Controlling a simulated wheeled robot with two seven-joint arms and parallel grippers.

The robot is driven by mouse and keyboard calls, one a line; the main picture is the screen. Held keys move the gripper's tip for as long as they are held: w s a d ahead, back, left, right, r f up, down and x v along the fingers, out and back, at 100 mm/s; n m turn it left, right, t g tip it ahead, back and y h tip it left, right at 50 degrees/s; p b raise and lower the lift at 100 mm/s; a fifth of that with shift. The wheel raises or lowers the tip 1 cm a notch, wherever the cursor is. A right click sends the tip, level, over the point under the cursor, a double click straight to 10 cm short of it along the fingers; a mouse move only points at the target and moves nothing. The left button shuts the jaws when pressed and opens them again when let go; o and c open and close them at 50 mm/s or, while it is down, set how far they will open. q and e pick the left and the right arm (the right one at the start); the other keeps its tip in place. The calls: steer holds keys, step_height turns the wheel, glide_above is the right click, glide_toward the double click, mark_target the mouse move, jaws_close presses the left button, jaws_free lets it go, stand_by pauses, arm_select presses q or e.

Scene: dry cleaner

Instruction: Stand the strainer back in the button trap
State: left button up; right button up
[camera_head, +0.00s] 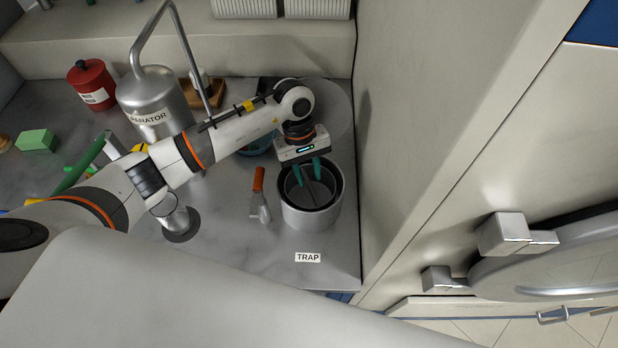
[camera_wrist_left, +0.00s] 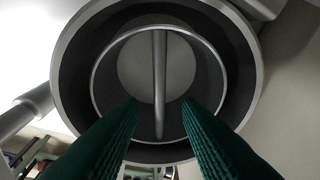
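The button trap (camera_head: 309,218) is a round grey metal pot with a dark inside, standing on the counter behind a TRAP label (camera_head: 308,257). The strainer (camera_wrist_left: 207,48) shows as a thin-rimmed round basket inside the trap, with a straight grey bar (camera_wrist_left: 159,70) across its top. The trap's wide rim (camera_wrist_left: 62,75) surrounds it in the left wrist view. My left gripper (camera_head: 309,182) points down into the trap's mouth. Its two teal fingers (camera_wrist_left: 162,102) are apart, one on each side of the bar; contact is not visible. My right gripper is out of view.
An orange-handled scraper (camera_head: 259,195) lies just left of the trap. A silver tank (camera_head: 152,97), a red canister (camera_head: 92,84) and a green block (camera_head: 36,140) stand further left. A beige wall panel (camera_head: 415,130) rises close on the right. Counter in front of the trap is clear.

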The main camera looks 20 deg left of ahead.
arm_select(q)
steer(key=b+v, duration=0.2)
steer(key=v, duration=0.7)
steer(key=shift+a+r+b, duration=0.2)
steer(key=shift+r+b, duration=0.15)
steer(key=shift+b, duration=0.05)
